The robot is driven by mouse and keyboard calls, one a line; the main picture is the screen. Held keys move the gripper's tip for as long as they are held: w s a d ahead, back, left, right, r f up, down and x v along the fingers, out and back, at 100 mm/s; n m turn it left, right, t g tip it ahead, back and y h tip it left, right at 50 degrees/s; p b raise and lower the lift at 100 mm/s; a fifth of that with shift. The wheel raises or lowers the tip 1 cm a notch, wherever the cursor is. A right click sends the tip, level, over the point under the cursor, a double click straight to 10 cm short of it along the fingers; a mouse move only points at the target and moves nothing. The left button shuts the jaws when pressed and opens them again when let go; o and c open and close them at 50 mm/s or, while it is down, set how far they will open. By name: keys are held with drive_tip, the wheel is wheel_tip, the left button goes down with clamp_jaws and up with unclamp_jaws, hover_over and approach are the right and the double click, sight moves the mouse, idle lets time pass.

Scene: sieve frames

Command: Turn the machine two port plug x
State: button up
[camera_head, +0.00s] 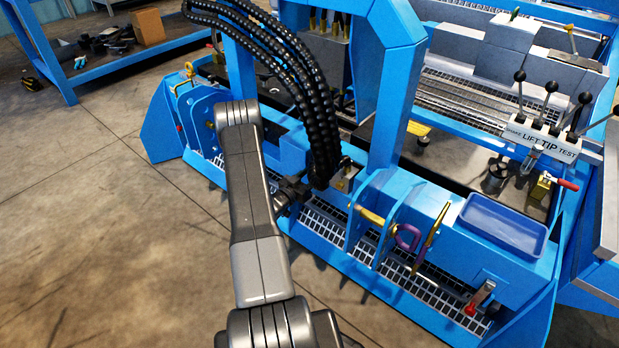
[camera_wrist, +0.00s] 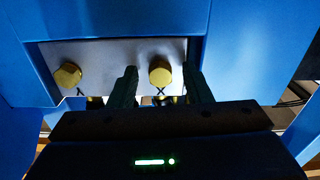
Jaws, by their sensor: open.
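In the wrist view, a pale metal plate (camera_wrist: 112,55) set in a blue frame carries two round brass plugs. The right plug (camera_wrist: 160,72) has an X mark below it. The left plug (camera_wrist: 67,75) has a mark below it that I cannot read clearly. My gripper (camera_wrist: 159,68) is open, with one dark finger on each side of the X plug. Gaps show between the plug and both fingers. I cannot tell how far the fingertips are from the plate. In the head view, my gripper (camera_head: 292,192) is small and dark beside the blue machine (camera_head: 390,95), and the plugs cannot be made out.
Black hoses (camera_head: 290,75) hang close to my gripper. Blue upright plates with a purple shackle (camera_head: 408,237) stand to the right, beside a blue tray (camera_head: 503,224). Levers (camera_head: 551,95) stand at the far right. The floor at left is open, with a bench (camera_head: 120,50) behind.

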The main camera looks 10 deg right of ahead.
drive_tip(key=shift+c, duration=0.5)
clamp_jaws()
drive_tip(key=shift+f+b, duration=0.1)
drive_tip(key=shift+b, duration=0.2)
drive_tip(key=m+b, duration=0.4)
drive_tip(key=m, duration=0.2)
drive_tip(key=m+b, duration=0.5)
drive_tip(key=m, duration=0.1)
drive_tip(key=m+b, duration=0.4)
drive_tip(key=m, duration=0.3)
drive_tip(key=shift+w+a+r+b, duration=0.2)
drive_tip(key=shift+r+b, duration=0.1)
